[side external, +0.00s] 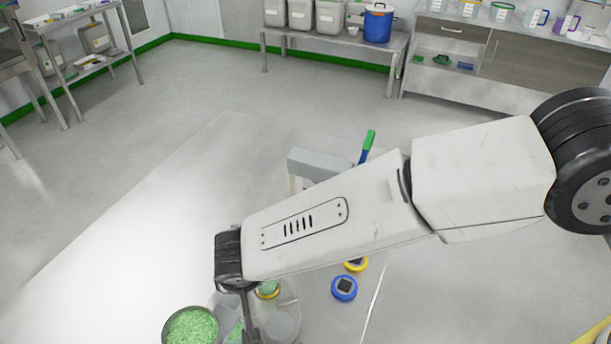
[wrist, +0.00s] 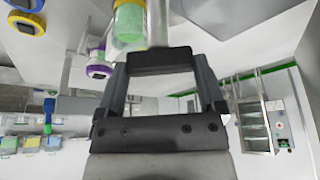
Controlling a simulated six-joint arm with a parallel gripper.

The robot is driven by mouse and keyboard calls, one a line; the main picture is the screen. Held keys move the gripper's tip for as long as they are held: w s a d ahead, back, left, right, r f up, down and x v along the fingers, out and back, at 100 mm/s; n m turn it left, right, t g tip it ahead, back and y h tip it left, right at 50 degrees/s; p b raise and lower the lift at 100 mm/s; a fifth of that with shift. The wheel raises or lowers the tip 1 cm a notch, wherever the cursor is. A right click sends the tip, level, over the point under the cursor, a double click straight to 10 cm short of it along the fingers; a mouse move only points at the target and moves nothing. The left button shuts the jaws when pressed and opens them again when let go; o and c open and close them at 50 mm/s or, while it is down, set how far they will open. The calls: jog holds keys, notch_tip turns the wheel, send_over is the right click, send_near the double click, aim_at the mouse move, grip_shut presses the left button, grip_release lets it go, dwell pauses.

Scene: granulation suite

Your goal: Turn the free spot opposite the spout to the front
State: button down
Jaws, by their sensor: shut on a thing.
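A round, pale, see-through turntable (side external: 291,328) shows at the bottom edge of the side external view, partly cut off and partly behind my arm. A jar with green granules and a yellow rim (side external: 268,289) stands on it; a similar jar shows in the wrist view (wrist: 128,22). My gripper (wrist: 160,60) is shut on a slim grey post (wrist: 157,18) that rises beyond its fingertips. In the side external view my gripper points down beside the jar, its tips out of frame. I cannot make out the spout or the free spot.
A bowl of green granules (side external: 191,328) stands left of the turntable. Round blue (side external: 344,289) and yellow (side external: 356,265) pieces with dark tops lie to its right. A grey stand with a green-and-blue tool (side external: 367,146) is behind my arm. The white tabletop (side external: 130,240) at left is clear.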

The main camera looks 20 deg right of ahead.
dwell(0.3)
grip_release()
jog(key=shift+r, duration=0.1)
jog(key=v, duration=0.7)
jog(key=shift+s+r, duration=0.2)
jog(key=shift+r, duration=0.05)
